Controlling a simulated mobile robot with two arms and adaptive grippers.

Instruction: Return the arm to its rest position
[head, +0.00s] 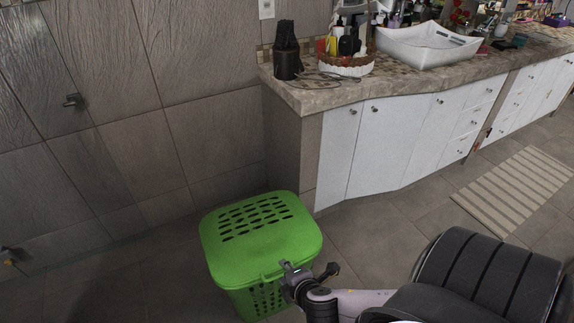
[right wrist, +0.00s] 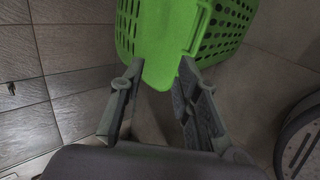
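My right gripper (head: 310,268) is at the front right corner of the green laundry basket (head: 262,230). Its two fingers are spread apart. In the right wrist view the gripper (right wrist: 161,64) also shows open, and a green part of the basket (right wrist: 205,35) shows between and beyond the fingertips. I cannot tell whether a finger touches the basket. Nothing is seen held. The right arm comes in from the lower right of the head view. My left gripper is not in view in either picture.
A stone-topped vanity with white cabinet doors (head: 385,145) stands behind the basket. On it are a white basin (head: 428,45), a dark holder (head: 287,62) and a basket of bottles (head: 346,66). A striped mat (head: 515,190) lies at right. Floor left of the basket is clear.

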